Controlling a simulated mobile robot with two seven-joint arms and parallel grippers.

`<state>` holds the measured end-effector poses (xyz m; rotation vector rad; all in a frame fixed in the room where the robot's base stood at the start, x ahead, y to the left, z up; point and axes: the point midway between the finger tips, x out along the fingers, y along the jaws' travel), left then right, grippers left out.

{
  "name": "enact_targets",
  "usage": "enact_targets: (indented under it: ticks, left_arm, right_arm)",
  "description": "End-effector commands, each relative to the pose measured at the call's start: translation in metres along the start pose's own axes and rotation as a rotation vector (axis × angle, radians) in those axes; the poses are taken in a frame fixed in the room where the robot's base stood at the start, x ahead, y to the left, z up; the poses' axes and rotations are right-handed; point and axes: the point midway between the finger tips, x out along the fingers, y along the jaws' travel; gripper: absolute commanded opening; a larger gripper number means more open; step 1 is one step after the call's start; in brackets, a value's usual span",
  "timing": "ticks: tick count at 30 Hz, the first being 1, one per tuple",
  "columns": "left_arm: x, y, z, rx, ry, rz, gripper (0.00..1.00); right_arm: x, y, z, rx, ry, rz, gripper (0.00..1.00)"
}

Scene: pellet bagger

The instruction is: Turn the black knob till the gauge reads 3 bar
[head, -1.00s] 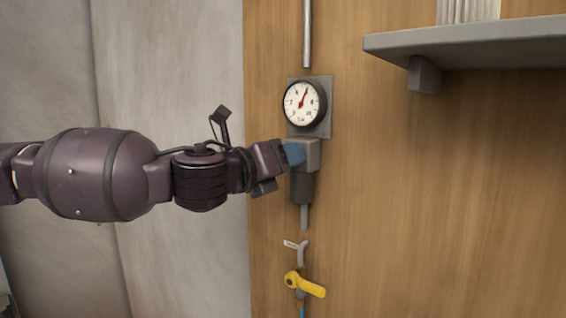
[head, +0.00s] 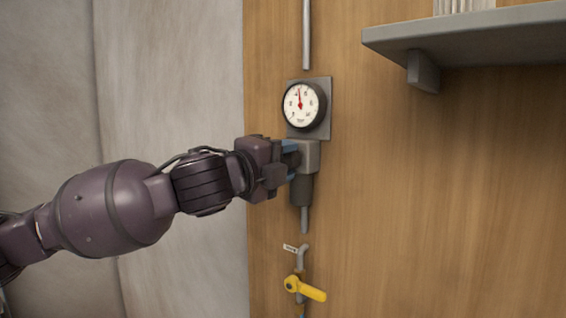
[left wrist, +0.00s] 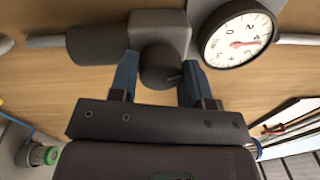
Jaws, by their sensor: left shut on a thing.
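The black knob (left wrist: 161,68) sits on the front of the grey regulator body (head: 308,156), between the two blue fingers of my left gripper (head: 291,153) in the left wrist view. The left gripper is shut on the knob. In the head view the gripper mostly hides the knob. The round white gauge (head: 300,105) is just above the regulator. Its red needle points almost straight up, slightly left, and seems to be near 4. The gauge also shows in the left wrist view (left wrist: 222,48), turned on its side. My right gripper is not in view.
A grey shelf (head: 470,42) juts out at the upper right. The wooden panel (head: 430,200) right of the regulator is bare.

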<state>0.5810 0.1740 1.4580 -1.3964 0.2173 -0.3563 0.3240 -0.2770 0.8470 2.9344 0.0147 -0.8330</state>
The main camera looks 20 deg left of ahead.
Motion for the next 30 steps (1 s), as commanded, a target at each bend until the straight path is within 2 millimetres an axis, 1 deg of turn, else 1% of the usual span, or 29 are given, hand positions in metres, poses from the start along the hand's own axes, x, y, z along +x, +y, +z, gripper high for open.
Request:
enact_targets:
  ticks: [6,15,21,30]
  left_arm:
    - [0.0002,0.0005,-0.0005,-0.193,-0.012,-0.004,0.2]
    - [0.0002,0.0,-0.0008,-0.384,-0.024,-0.008,0.2]
    - [0.0001,0.0001,-0.0007,-0.451,-0.029,-0.009,0.2]
    - [0.0001,-0.0004,-0.0009,-0.48,-0.03,-0.011,0.2]
  right_arm:
    - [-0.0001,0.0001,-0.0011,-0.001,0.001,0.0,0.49]
    - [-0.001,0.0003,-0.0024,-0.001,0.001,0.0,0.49]
    - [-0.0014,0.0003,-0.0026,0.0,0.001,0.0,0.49]
    - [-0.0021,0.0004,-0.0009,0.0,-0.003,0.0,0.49]
